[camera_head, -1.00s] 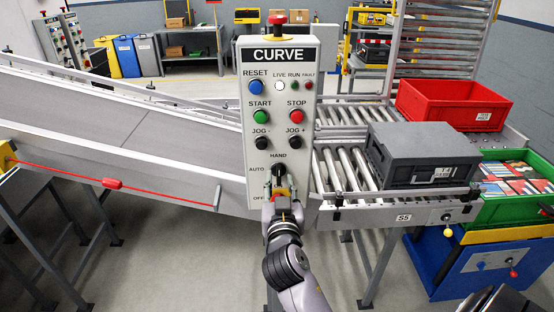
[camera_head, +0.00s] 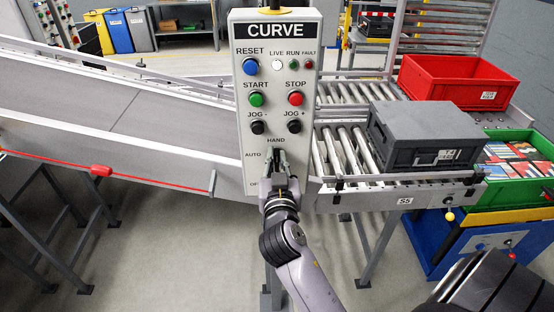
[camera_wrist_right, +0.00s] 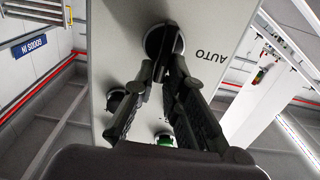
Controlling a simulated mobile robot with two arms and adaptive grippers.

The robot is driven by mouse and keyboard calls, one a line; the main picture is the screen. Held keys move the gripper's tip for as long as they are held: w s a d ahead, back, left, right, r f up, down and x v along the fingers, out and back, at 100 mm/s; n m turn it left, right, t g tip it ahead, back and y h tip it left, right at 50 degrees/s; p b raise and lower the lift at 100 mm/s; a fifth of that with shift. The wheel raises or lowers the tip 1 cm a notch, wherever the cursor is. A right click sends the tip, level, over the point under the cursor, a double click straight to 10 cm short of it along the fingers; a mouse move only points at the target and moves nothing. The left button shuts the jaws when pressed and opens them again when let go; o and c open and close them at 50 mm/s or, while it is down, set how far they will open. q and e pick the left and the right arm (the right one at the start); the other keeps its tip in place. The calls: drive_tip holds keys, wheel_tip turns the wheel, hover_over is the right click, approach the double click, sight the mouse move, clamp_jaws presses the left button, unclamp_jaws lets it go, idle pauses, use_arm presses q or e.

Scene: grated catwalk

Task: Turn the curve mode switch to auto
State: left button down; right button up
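The curve control panel (camera_head: 254,125) stands upright in the middle of the head view. Its mode switch is a black round knob low on the panel, between the labels HAND above, AUTO to the left and OFF below. In the head view my gripper hides most of it. The right wrist view shows the knob (camera_wrist_right: 161,38) at the top, beside the AUTO label. My right gripper (camera_head: 275,158) is at the knob, its two fingers close together on either side of the handle. My left gripper is not in view.
Start, stop, reset and jog buttons (camera_head: 257,99) sit just above the switch. A grey belt conveyor (camera_head: 60,105) runs left. Rollers to the right carry a grey crate (camera_head: 425,140) and a red bin (camera_head: 450,85). A green bin (camera_head: 540,142) is beyond.

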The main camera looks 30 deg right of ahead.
clamp_jaws()
drive_tip(key=shift+n, duration=0.3)
drive_tip(key=shift+w+a+n, duration=0.1)
drive_tip(key=shift+a+n, duration=0.05)
drive_tip(key=shift+n, duration=0.35)
drive_tip(key=shift+w+a+f+n+p, duration=0.15)
drive_tip(key=shift+a+f+n+p, duration=0.4)
drive_tip(key=shift+n, duration=2.15)
drive_tip(key=shift+w+f+n+p, duration=0.15)
drive_tip(key=shift+n+p, duration=0.85)
drive_tip(key=shift+n, duration=1.7)
drive_tip(key=shift+w+a+f+n+p, duration=0.25)
drive_tip(key=shift+n+p, duration=0.5)
drive_tip(key=shift+n, duration=1.95)
drive_tip(key=shift+f, duration=0.1)
